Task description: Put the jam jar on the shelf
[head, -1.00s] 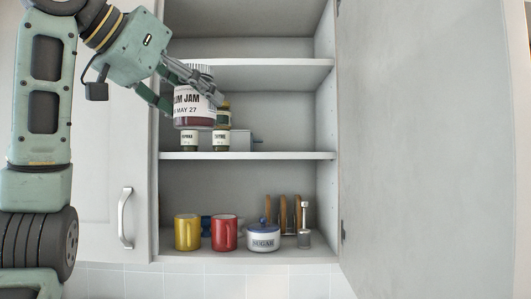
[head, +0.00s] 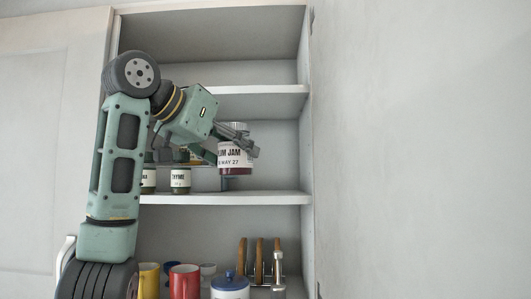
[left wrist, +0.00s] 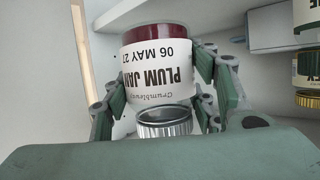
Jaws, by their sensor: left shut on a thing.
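The jam jar (head: 236,158) has a white label reading PLUM JAM and dark red jam. It is upright in the head view, in the cupboard opening at the middle compartment. Its base shows a little above the middle shelf (head: 260,198); I cannot tell how deep in it is. My left gripper (head: 238,140) is shut on the jar, its fingers around the sides. In the left wrist view the jar (left wrist: 158,75) shows upside down between the two fingers (left wrist: 160,95), with its ridged lid towards me. My right gripper is not in view.
Spice jars (head: 180,181) stand on the middle shelf left of the jam jar. The shelf's right part looks clear up to the side wall. Below are a yellow mug (head: 149,281), a red mug (head: 184,282), a sugar pot (head: 229,288) and a rack (head: 260,262). An upper shelf (head: 260,90) is above.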

